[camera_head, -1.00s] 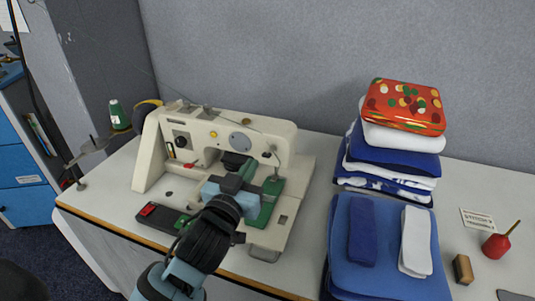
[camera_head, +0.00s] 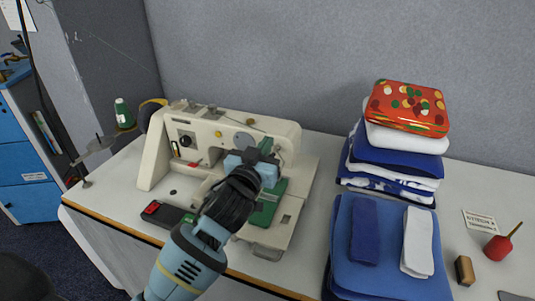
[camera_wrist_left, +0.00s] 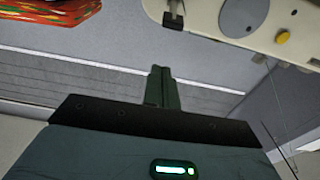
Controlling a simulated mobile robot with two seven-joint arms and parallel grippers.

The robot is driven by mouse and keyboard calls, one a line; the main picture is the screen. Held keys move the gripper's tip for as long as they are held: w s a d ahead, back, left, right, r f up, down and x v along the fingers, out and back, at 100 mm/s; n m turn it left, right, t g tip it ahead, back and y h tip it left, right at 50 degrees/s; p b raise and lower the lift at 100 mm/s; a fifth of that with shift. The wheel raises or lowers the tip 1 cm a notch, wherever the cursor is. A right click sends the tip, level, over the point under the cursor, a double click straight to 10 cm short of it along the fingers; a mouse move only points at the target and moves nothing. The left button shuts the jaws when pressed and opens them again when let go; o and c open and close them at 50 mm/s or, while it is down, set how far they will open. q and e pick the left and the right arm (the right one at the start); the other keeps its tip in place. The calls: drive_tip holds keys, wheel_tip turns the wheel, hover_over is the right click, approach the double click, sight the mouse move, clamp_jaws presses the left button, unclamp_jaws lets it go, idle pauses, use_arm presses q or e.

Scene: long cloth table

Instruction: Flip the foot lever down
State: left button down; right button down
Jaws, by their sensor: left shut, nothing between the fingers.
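The cream sewing machine (camera_head: 215,135) stands on the table, with a green plate (camera_head: 268,207) on its bed. My left gripper (camera_head: 267,146) is shut and empty, in front of the right end of the machine's head. Its dark fingers also show pressed together in the left wrist view (camera_wrist_left: 158,87). In that view, the machine's body (camera_wrist_left: 240,18) is at the upper right, apart from the fingers in the picture. I cannot make out the foot lever; my gripper and wrist cover that part of the head view. I cannot tell whether the fingers touch the machine.
A red oil can (camera_head: 497,247) and a small wooden block (camera_head: 464,270) lie farther right. A green thread spool (camera_head: 124,113) stands at left.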

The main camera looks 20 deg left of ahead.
sight(274, 152)
use_arm(q)
drive_tip(key=shift+w+f, duration=0.25)
drive_tip(key=shift+f, duration=0.35)
drive_tip(key=shift+w+f, duration=0.3)
drive_tip(key=shift+f, duration=0.35)
drive_tip(key=shift+w+f, duration=0.25)
drive_tip(key=shift+f, duration=0.35)
use_arm(e)
drive_tip(key=shift+s+a+f, duration=0.1)
drive_tip(key=shift+s+f, duration=0.15)
drive_tip(key=shift+s, duration=0.05)
